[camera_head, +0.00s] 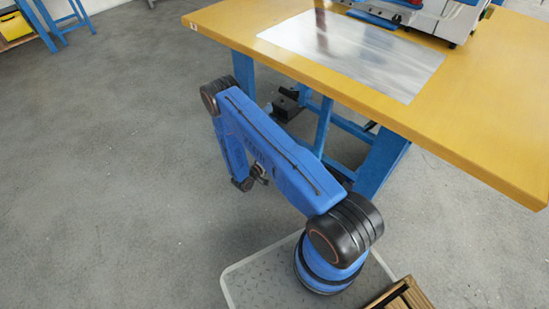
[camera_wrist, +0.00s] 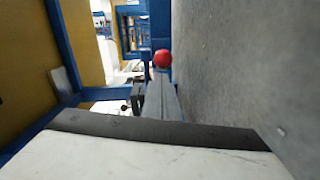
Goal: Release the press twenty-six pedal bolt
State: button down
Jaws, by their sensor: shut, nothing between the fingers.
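A red ball knob (camera_wrist: 163,58) shows in the wrist view, straight beyond the tip of a narrow grey form that looks like the fingers of my gripper (camera_wrist: 160,84). The fingers are together with nothing between them. I cannot tell whether they touch the knob. A dark pedal-like block (camera_head: 285,107) sits low under the press table in the head view. The bolt itself cannot be made out there. My gripper (camera_head: 259,173) in the head view is small and partly hidden behind my blue arm, low beside the table.
The yellow-topped table (camera_head: 470,135) stands on blue legs (camera_head: 382,160) to the right of my arm, with a metal sheet (camera_head: 350,50) and a machine (camera_head: 440,18) on top. A dark-knobbed part (camera_wrist: 125,106) is left of the fingers. Grey floor (camera_head: 110,170) is open at the left.

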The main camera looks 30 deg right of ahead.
jog(key=shift+d, duration=0.25)
jog(key=s+d, duration=0.2)
jog(key=s, duration=0.5)
jog(key=shift+d, duration=0.3)
jog(key=shift+s, duration=0.15)
